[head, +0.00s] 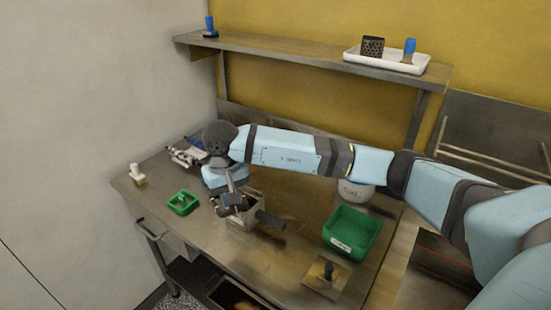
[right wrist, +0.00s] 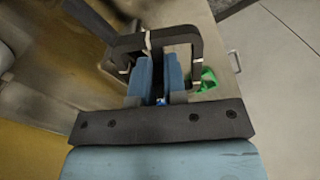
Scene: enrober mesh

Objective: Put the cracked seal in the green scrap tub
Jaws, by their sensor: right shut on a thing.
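My right gripper (head: 232,198) reaches in from the right and is low over a metal box-like fixture (head: 249,215) at the middle of the bench. In the right wrist view its blue fingers (right wrist: 159,72) are close together. A dark squared frame with pale marks (right wrist: 187,38) spans their tips; it looks like the cracked seal, but I cannot make out the grip itself. The green scrap tub (head: 352,232), with a pale label, stands to the right of the fixture. My left gripper is not in view.
A small green square item (head: 183,203) lies left of the fixture. A pale upright object (head: 137,174) stands at the left bench edge. A plate with a dark knob (head: 327,276) lies in front of the tub. A white round container (head: 356,190) stands behind it.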

